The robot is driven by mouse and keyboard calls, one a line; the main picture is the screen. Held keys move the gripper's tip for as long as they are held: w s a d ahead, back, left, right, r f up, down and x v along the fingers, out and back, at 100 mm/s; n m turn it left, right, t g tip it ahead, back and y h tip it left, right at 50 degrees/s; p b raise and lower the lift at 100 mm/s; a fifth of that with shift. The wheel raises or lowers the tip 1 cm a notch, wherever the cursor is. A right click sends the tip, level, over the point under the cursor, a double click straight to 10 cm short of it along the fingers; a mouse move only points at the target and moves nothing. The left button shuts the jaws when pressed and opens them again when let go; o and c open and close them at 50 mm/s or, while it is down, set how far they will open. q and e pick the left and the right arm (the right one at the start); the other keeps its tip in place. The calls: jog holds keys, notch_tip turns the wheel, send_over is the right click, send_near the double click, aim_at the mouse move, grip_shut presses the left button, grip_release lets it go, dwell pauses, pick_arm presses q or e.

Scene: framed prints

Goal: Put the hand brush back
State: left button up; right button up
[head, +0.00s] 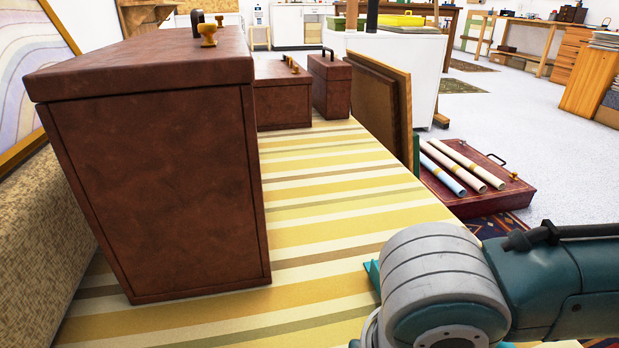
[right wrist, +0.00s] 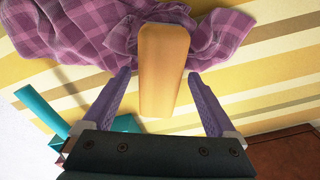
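A smooth tan wooden piece (right wrist: 164,70), which looks like the hand brush's handle, lies between my right gripper's fingers in the right wrist view. No bristles show, so I cannot confirm that it is the brush. My right gripper (right wrist: 158,78) is open, its two purple fingers on either side of the wood with a gap at each side. In the head view my right arm hides the gripper and the wooden piece. My left gripper is in neither view.
A crumpled purple plaid cloth (right wrist: 95,35) lies against the wood on the yellow striped surface (head: 330,205). A large brown leather-like case (head: 160,185) stands at left, smaller cases (head: 283,100) behind. Framed boards (head: 378,100) lean at the right edge. Rolled prints (head: 463,165) lie lower, beyond it.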

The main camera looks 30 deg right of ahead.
jog(key=shift+r, duration=0.55)
notch_tip(320, 180, up, 12)
jog(key=p, duration=0.8)
jog(key=s+a+r+n+t+y, duration=0.1)
jog(key=a+r+n+t+y, duration=0.15)
jog(key=a+n, duration=0.35)
jog(key=s+d+n+h, duration=0.2)
jog(key=s+d+n, duration=0.1)
jog(key=d, duration=0.6)
jog(key=shift+s+d+r+t, duration=0.2)
jog(key=shift+s+d+t, duration=0.15)
jog(key=shift+s+t, duration=0.1)
